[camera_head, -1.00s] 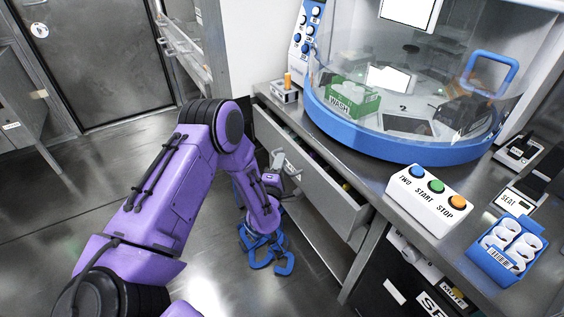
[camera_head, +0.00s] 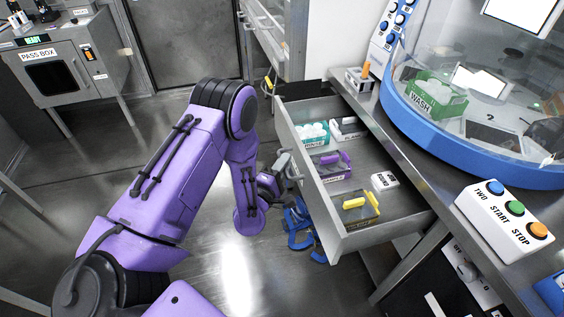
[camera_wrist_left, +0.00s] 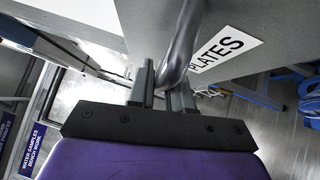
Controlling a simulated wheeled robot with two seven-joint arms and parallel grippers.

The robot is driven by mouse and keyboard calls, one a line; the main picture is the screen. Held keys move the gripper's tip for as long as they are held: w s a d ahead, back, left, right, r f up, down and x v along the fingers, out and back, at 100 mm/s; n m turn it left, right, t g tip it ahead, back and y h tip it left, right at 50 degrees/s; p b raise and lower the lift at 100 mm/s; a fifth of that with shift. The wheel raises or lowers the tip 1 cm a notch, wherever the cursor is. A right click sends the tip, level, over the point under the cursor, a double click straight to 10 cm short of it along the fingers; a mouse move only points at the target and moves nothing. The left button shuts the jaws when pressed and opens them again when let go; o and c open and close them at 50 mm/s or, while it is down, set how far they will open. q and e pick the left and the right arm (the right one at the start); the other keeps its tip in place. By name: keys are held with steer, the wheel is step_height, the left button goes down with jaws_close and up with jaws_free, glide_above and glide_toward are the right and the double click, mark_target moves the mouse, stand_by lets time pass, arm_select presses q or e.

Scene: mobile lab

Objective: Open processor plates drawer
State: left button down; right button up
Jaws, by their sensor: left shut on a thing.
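The plates drawer (camera_head: 348,240) stands pulled out from under the counter in the head view, its inside showing. Its front carries a "PLATES" label (camera_wrist_left: 217,53) in the left wrist view. My left gripper (camera_head: 290,170) is at the outside of the drawer front. In the left wrist view the left gripper (camera_wrist_left: 164,92) is shut on the metal bar handle (camera_wrist_left: 180,50). My right gripper is not in view.
A blue-rimmed round machine (camera_head: 450,150) with a clear cover stands on the counter, with a green "WASH" rack (camera_head: 436,95) inside. A button box (camera_head: 505,220) sits near the counter edge. Blue parts (camera_head: 300,228) are on the floor below the drawer. Open floor lies left.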

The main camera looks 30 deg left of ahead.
arm_select(q)
steer(key=shift+s+f, duration=0.1)
steer(key=shift+s, duration=0.05)
steer(key=c, duration=1.1)
jaws_free()
steer(key=shift+c, duration=0.2)
steer(key=s+f+b, duration=0.1)
steer(key=s+b, duration=0.5)
steer(key=s, duration=0.4)
steer(key=shift+s+d, duration=0.15)
steer(key=shift+d, duration=0.3)
steer(key=shift+f, duration=0.1)
